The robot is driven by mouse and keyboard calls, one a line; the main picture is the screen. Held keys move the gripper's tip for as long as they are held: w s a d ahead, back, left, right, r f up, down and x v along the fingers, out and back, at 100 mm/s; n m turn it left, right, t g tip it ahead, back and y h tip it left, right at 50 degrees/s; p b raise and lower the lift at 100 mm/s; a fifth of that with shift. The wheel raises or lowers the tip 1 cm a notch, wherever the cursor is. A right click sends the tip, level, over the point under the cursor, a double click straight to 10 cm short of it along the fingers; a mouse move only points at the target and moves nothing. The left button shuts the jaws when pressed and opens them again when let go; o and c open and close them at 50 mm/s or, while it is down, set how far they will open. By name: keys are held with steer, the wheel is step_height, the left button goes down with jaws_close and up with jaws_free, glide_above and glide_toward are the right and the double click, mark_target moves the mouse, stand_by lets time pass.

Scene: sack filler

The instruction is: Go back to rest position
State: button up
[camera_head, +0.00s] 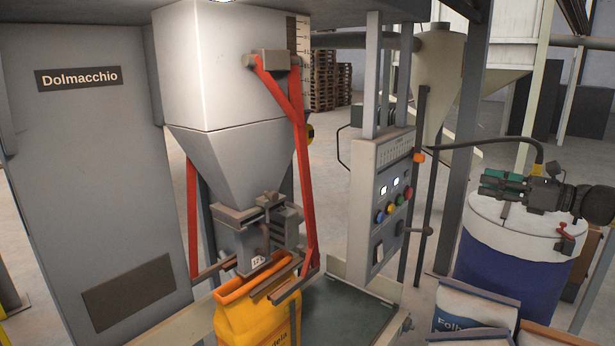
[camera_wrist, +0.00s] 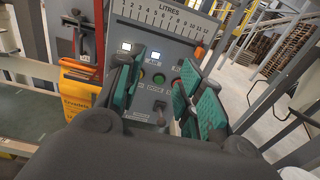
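My gripper (camera_head: 500,186) is at the right of the head view, above and in front of a blue-and-white drum, with its green-padded fingers pointing left. In the wrist view my gripper (camera_wrist: 166,92) has its fingers apart with nothing held between them. The control panel (camera_head: 382,190) of the sack filler stands left of my gripper, apart from it in the head view. In the wrist view the panel (camera_wrist: 165,45), with its litres scale, lit displays and coloured buttons, shows beyond and between the fingers. The fingers hide part of its button row.
A yellow sack (camera_head: 258,320) hangs under the filler spout (camera_head: 258,250), between red arms (camera_head: 300,150). The drum (camera_head: 510,255) and paper sacks (camera_head: 472,308) stand at the lower right. A grey cabinet (camera_head: 90,180) fills the left. Posts frame the panel.

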steer(key=w+a+f+n+g+h, duration=0.1)
steer(key=a+f+n+g+h, duration=0.1)
steer(key=a+f, duration=0.75)
steer(key=w+a+f+n+g+h, duration=0.15)
steer(key=a+f, duration=0.45)
steer(key=f, duration=0.6)
steer(key=s+a+f+n+g+h, duration=0.2)
steer(key=s+a+f, duration=0.25)
steer(key=f, duration=0.55)
steer(key=s+a+f+n+g+h, duration=0.1)
steer(key=s+a+f+n+h, duration=0.3)
steer(key=f, duration=0.6)
steer(key=s+a+f+n+g+b, duration=0.25)
steer(key=s+f+n, duration=0.35)
steer(key=s+f, duration=1.2)
steer(key=s+d+f+n+h, duration=0.1)
steer(key=s+f+n, duration=0.1)
steer(key=s, duration=0.6)
steer(key=s+d+f+n+g+h, duration=0.1)
steer(key=s+n, duration=0.3)
steer(key=s, duration=0.4)
steer(key=s+d+f+n+g+h, duration=0.1)
steer(key=s+f+n+h, duration=0.1)
steer(key=s, duration=0.6)
steer(key=shift+f+n, duration=0.65)
steer(key=shift+n, duration=0.3)
steer(key=shift+s+d, duration=0.1)
steer(key=shift+c, duration=0.3)
